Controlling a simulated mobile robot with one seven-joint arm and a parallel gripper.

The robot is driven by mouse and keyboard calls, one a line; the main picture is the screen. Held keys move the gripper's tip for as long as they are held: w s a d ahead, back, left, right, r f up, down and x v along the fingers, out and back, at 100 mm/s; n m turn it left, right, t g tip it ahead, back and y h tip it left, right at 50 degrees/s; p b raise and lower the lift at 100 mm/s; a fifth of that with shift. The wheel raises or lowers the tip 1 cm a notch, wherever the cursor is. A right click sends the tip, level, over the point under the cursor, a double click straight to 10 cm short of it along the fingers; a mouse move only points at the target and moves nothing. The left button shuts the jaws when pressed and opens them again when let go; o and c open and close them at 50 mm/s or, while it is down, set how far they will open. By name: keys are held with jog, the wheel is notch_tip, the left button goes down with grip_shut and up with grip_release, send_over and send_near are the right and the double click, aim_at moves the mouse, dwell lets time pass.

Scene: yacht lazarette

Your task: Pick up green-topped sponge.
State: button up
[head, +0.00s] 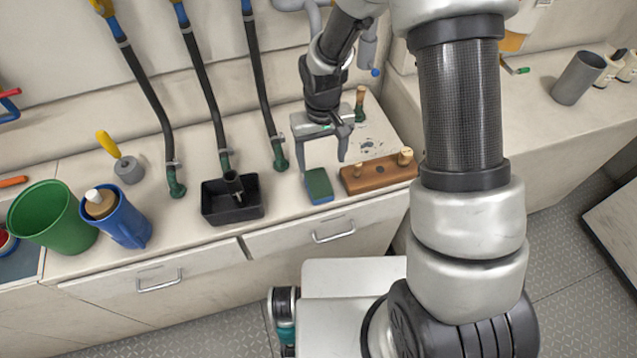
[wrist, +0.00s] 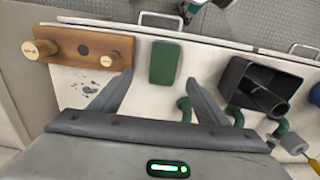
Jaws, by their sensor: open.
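The green-topped sponge (head: 319,184) is a small block with a green top and a blue side, lying on the white counter near its front edge. It also shows in the wrist view as a green rectangle (wrist: 165,62), beyond and between my fingertips. My gripper (head: 322,160) is open and empty, just behind the sponge in the head view. In the wrist view its two fingers (wrist: 160,82) spread apart on either side of the sponge's near end. I cannot tell how high the fingers are above the counter.
A wooden block with pegs (head: 378,174) lies close to the sponge's right. A black open box (head: 232,213) stands to its left, near green-ended hoses (head: 280,162). A blue cup (head: 127,226) and green bucket (head: 52,219) stand further left. Drawer handles (head: 333,233) are below the counter's edge.

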send_over(319, 182)
jog(key=f, duration=0.4)
jog(key=shift+w+d+f, duration=0.1)
jog(key=shift+d+f, duration=0.2)
jog(key=shift+f, duration=0.1)
jog(key=shift+a+f, duration=0.2)
jog(key=shift+f, duration=1.15)
jog(key=shift+a+f, duration=0.15)
jog(key=shift+f, duration=1.15)
jog(key=c, duration=1.1)
